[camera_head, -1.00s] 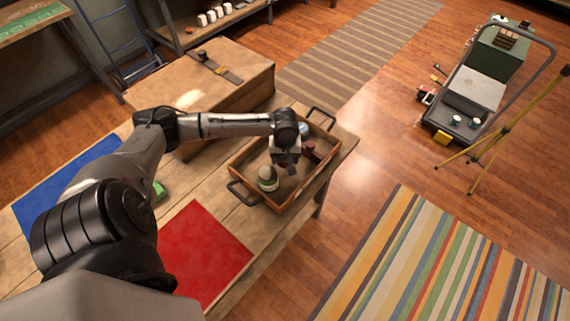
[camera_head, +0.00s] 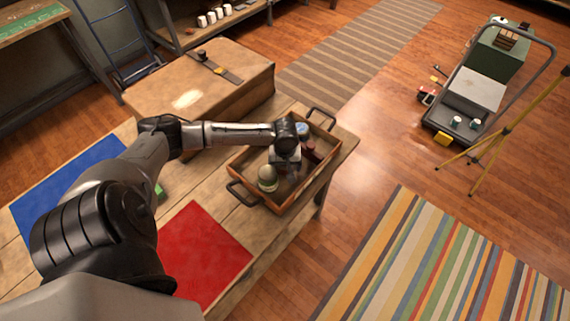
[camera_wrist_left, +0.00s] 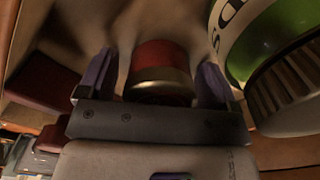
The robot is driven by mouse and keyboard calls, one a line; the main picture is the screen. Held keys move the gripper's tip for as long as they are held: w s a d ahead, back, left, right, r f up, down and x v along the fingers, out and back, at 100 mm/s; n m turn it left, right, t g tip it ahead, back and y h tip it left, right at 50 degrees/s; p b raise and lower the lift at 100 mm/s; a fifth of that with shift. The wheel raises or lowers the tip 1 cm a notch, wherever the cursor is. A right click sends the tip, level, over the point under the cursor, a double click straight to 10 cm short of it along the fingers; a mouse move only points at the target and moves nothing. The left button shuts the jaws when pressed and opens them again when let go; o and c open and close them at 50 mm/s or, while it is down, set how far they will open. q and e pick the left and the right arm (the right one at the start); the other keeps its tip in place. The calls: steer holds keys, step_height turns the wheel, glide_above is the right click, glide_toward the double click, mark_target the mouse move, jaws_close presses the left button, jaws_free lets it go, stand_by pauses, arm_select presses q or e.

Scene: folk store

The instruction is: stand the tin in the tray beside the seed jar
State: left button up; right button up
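The seed jar (camera_head: 267,179) stands in the wooden tray (camera_head: 286,208), near its front-left side. It also shows in the left wrist view as a green and white jar with a ribbed lid (camera_wrist_left: 285,95). My left gripper (camera_head: 286,170) is low in the tray beside the jar. In the left wrist view the fingers of this gripper (camera_wrist_left: 157,75) are spread, with the tin (camera_wrist_left: 160,55), red with a metal rim, between them. Narrow gaps appear beside the tin. The tin's base is hard to see. My right gripper is not in view.
A dark red object (camera_head: 311,150) and a bluish round object (camera_head: 303,129) are also in the tray, behind the gripper. The tray has raised walls and dark handles. A wooden case (camera_head: 235,83) stands behind; a red mat (camera_head: 205,255) and blue mat (camera_head: 65,190) lie on the table.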

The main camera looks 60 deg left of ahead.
arm_select(q)
steer(key=shift+r, duration=0.15)
step_height(320, 180, up, 12)
steer(key=shift+r+p, duration=0.1)
steer(key=shift+p, duration=1.15)
